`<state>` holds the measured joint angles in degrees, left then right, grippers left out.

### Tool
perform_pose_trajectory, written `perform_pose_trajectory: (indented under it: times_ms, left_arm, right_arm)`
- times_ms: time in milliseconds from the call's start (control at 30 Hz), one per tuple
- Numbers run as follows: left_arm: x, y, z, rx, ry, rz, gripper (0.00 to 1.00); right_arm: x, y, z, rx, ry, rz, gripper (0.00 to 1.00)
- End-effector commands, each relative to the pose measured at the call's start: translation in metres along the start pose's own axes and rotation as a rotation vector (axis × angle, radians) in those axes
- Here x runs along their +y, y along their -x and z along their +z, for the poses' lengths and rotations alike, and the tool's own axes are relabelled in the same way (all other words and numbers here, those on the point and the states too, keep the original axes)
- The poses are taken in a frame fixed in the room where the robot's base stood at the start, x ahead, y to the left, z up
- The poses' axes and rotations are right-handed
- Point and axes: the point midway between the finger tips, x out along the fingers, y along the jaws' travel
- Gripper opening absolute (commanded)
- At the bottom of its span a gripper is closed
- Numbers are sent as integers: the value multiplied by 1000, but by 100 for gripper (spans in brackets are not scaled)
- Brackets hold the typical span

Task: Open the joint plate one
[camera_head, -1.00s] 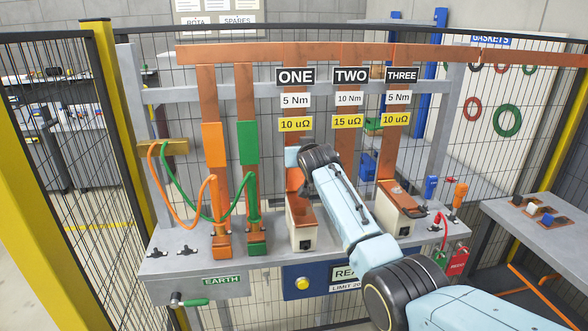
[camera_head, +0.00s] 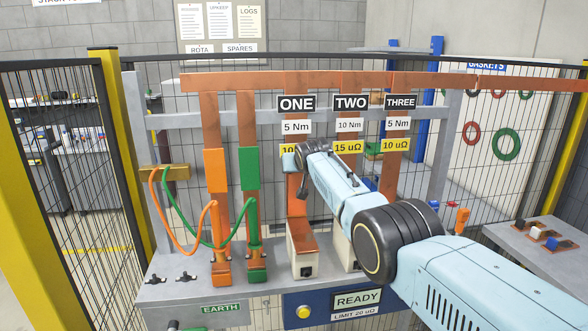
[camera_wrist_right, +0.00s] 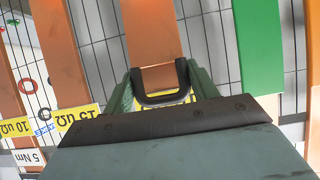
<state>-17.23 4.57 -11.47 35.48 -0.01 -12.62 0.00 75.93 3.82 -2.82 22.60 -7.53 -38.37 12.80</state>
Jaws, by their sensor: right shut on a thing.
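Column one is a copper bar under the ONE sign (camera_head: 297,103), with a copper-topped white block (camera_head: 303,250) at its foot. My right gripper (camera_head: 290,158) is up against this column, partly covering its yellow label. In the right wrist view, a dark U-shaped handle (camera_wrist_right: 163,98) lies between the green-grey fingers, in front of a copper strip (camera_wrist_right: 152,40). My right gripper is shut on this handle, apparently that of joint plate one. My left gripper is in neither view.
Orange (camera_head: 215,170) and green (camera_head: 248,170) bars with looping cables stand left of column one. A side table (camera_head: 555,262) stands at right.

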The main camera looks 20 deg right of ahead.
Motion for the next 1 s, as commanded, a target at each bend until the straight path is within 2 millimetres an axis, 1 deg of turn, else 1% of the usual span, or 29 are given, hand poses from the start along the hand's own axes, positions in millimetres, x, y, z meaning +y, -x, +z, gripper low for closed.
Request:
perform_pose_trajectory:
  times_ms: [33, 533, 567, 600, 1000]
  left_arm:
    - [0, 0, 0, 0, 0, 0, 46]
    - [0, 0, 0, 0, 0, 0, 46]
    - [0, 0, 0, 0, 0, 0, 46]
    - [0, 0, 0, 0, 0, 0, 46]
    - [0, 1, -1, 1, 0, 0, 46]
  right_arm:
    - [4, 2, -7, 12, 0, 5, 17]
    - [6, 2, -8, 9, 1, 7, 17]
    - [6, 2, -8, 10, 1, 7, 61]
    - [6, 2, -8, 10, 1, 7, 66]
    - [4, 1, -3, -2, 0, 4, 67]
